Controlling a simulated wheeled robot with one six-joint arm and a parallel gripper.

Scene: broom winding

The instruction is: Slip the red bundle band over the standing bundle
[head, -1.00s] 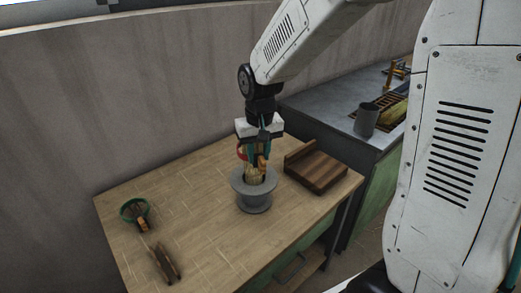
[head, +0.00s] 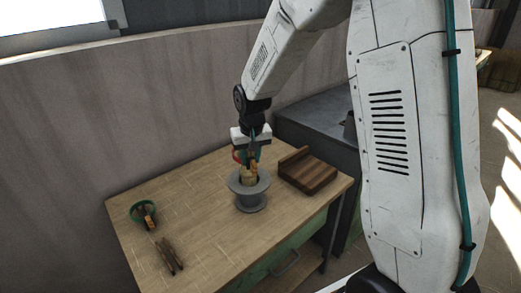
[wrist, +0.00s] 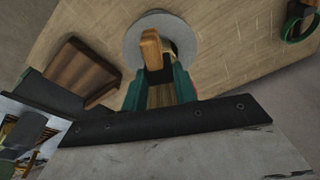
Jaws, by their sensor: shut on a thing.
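My gripper (head: 250,163) points down over the grey flanged holder (head: 250,200) on the wooden table. Its teal fingers (wrist: 160,90) are shut on the wooden-and-black tab of the red bundle band (head: 237,156). Only a small arc of red shows, at the left of the fingers in the head view. The pale straw bundle (head: 249,177) stands upright in the holder, directly below my gripper. The fingers hide much of the band and bundle, so I cannot tell whether the band encircles the bundle. The holder's grey rim also shows in the wrist view (wrist: 138,32).
A stepped dark wooden block (head: 308,172) stands right of the holder. A green band (head: 134,214) with a wooden tab and some brown sticks (head: 169,256) lie at the table's left. A grey counter (head: 315,125) stands behind right. The table's middle left is clear.

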